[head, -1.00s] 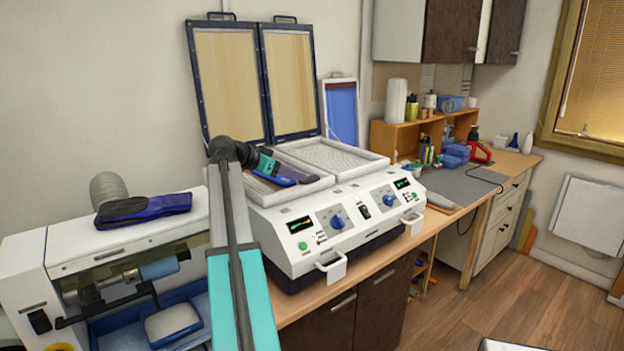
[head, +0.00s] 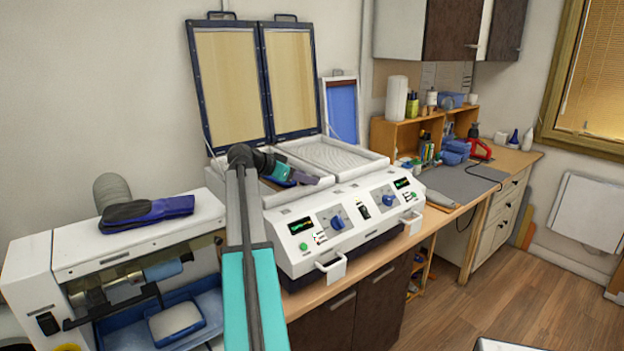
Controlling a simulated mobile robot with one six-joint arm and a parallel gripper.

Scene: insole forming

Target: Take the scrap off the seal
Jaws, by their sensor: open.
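The white forming machine (head: 345,206) stands on the bench with both framed lids (head: 228,85) raised. Its left tray (head: 262,200) is largely hidden behind my arm; its right tray (head: 345,160) is bare. My gripper (head: 298,178), with a teal body, is open over the left tray. A small dark purple and blue shape shows at its tip; I cannot tell how much of it is fingers and how much lies in the tray. I cannot make out the scrap or the seal at this size.
A white grinding machine (head: 150,238) with a dark blue insole (head: 146,210) on top stands at the left. A blue bin (head: 205,305) sits below it. A grey mat (head: 462,186) and a wooden shelf (head: 398,135) are at the right.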

